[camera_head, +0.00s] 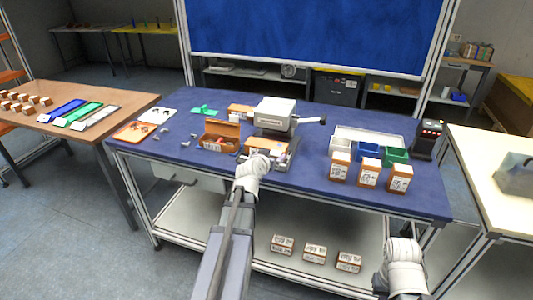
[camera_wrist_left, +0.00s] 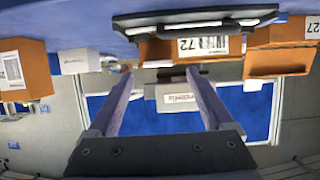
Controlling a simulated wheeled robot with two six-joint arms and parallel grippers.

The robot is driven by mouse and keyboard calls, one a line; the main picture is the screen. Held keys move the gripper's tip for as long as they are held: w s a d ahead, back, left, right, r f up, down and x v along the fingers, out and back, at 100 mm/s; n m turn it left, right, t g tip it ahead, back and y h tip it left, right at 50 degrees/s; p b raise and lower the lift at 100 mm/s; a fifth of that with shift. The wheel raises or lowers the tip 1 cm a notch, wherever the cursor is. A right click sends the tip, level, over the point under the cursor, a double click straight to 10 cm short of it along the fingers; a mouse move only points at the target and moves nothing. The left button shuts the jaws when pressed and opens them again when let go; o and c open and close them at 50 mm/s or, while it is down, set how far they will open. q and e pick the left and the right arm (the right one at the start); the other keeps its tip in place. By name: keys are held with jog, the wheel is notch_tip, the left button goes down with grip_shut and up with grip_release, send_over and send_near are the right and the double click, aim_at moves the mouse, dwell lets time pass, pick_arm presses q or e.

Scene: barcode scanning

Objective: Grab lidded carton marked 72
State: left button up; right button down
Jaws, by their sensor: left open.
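The carton marked 72 (camera_wrist_left: 165,48) is orange-brown with a white barcode label, and it shows upside down in the left wrist view. A dark flat bar with a pale edge (camera_wrist_left: 205,20) covers part of it. In the head view, an orange carton (camera_head: 262,144) at the front of the blue table in front of the white machine appears to be the same one; its number is unreadable there. My left gripper (camera_wrist_left: 159,72) is open, its two fingers apart and empty, pointing toward the carton. My right wrist shows at the lower right in the head view, but its fingers do not.
An open-lidded carton marked 27 (camera_wrist_left: 285,45) stands beside it, left in the head view (camera_head: 220,136). The white machine (camera_head: 275,115) stands behind. Several labelled cartons (camera_head: 369,174) and coloured bins (camera_head: 396,155) stand at the right. More cartons (camera_head: 315,252) lie on the lower shelf.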

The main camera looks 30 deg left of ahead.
aim_at(276, 152)
pick_arm(q)
jog(key=b+x, duration=0.1)
jog(key=x, duration=0.2)
jog(key=shift+w, duration=0.2)
jog(key=shift+s, duration=0.1)
jog(key=shift+c, duration=0.6)
grip_shut()
